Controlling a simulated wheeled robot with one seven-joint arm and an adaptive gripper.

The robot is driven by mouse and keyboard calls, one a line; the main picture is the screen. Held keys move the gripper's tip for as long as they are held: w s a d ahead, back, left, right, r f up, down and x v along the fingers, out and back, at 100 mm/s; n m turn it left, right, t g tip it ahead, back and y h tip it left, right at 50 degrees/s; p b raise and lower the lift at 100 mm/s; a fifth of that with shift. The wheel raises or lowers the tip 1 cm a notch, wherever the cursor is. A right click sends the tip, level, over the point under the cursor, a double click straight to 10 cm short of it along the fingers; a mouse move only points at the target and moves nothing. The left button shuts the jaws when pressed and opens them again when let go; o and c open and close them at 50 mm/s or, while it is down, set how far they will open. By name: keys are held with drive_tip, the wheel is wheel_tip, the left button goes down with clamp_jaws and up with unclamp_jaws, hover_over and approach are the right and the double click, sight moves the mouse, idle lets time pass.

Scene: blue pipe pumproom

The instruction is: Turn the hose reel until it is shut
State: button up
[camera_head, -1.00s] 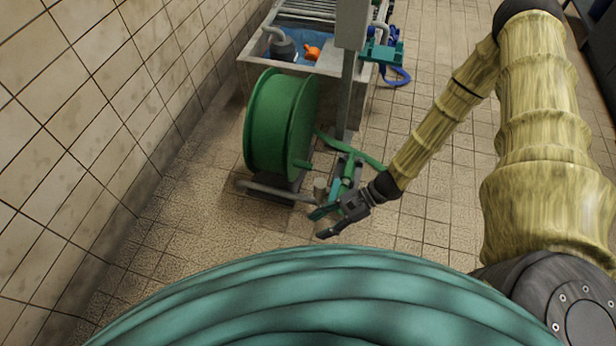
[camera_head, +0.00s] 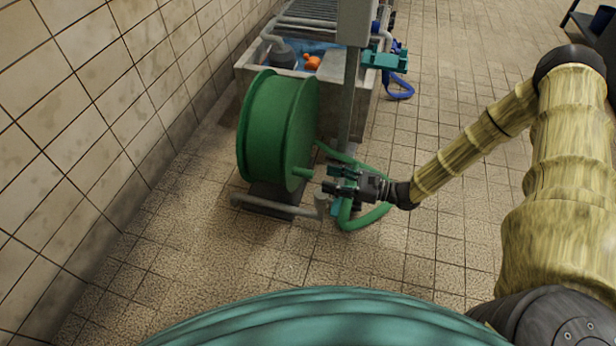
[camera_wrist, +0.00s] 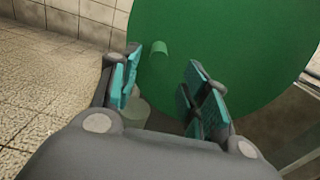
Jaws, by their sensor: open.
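The hose reel (camera_head: 262,125) is a large green drum left of centre in the head view. Its green disc face (camera_wrist: 235,40) fills the upper part of the wrist view. A short green peg (camera_wrist: 160,48) sticks out of that face, between my fingertips as the wrist view shows them; it also shows in the head view (camera_head: 303,173). My gripper (camera_head: 333,181) is open with teal finger pads, just right of the peg. In the wrist view my gripper (camera_wrist: 160,78) faces the disc with nothing held. I cannot tell whether the pads touch the peg.
A grey bent pipe (camera_head: 270,207) lies low in front of the reel. A green hose (camera_head: 372,217) loops on the floor below my gripper. A grey post (camera_head: 347,95) stands behind. A trough (camera_head: 340,65) stands at the back.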

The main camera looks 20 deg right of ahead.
sight(308, 175)
drive_tip(key=b+x, duration=0.2)
drive_tip(key=x, duration=0.5)
drive_tip(key=shift+w+a, duration=0.15)
drive_tip(key=shift+a, duration=0.15)
clamp_jaws()
drive_tip(key=shift+f+b, duration=0.1)
drive_tip(key=shift+b, duration=0.2)
